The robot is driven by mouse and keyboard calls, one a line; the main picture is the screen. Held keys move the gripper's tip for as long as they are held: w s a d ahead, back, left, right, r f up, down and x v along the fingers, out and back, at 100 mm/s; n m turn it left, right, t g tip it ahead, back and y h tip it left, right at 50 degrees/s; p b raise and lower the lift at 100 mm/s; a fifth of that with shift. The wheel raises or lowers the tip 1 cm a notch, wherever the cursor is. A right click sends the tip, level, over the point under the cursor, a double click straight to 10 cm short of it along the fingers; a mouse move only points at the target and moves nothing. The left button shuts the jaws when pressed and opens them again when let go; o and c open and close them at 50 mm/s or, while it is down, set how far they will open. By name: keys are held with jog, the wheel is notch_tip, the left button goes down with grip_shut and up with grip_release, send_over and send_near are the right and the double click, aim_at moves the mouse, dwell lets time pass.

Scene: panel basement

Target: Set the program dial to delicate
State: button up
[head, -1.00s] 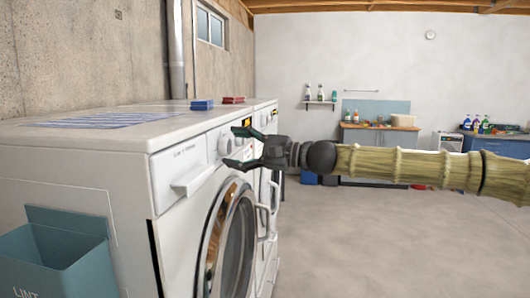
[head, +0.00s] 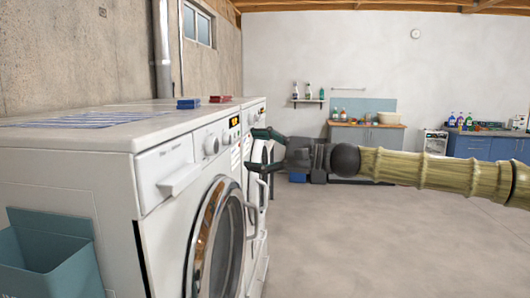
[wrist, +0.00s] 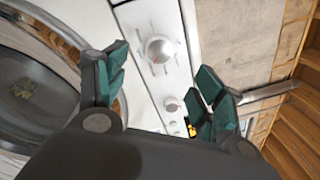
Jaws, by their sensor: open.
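The near white front-loading machine (head: 165,160) has a round program dial (head: 211,144) on its front panel, left of a small lit display (head: 234,121). My gripper (head: 253,150) is open and empty, in front of the panel and apart from the dial. In the wrist view, a large round dial (wrist: 158,48) shows between the spread green-padded fingers of my gripper (wrist: 163,62), beyond their tips. A smaller knob (wrist: 171,104) sits beside it on the same panel. The marks around the dial are too small to read, so its setting is unclear.
The round glass door (head: 216,240) of the near machine sits below the panel. A second white machine (head: 256,115) stands beyond it. A teal lint bin (head: 45,255) hangs on the near side. Blue (head: 188,104) and red (head: 218,99) items lie on top. The floor (head: 350,240) to the right is clear.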

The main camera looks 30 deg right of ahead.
jog(key=shift+v, duration=1.05)
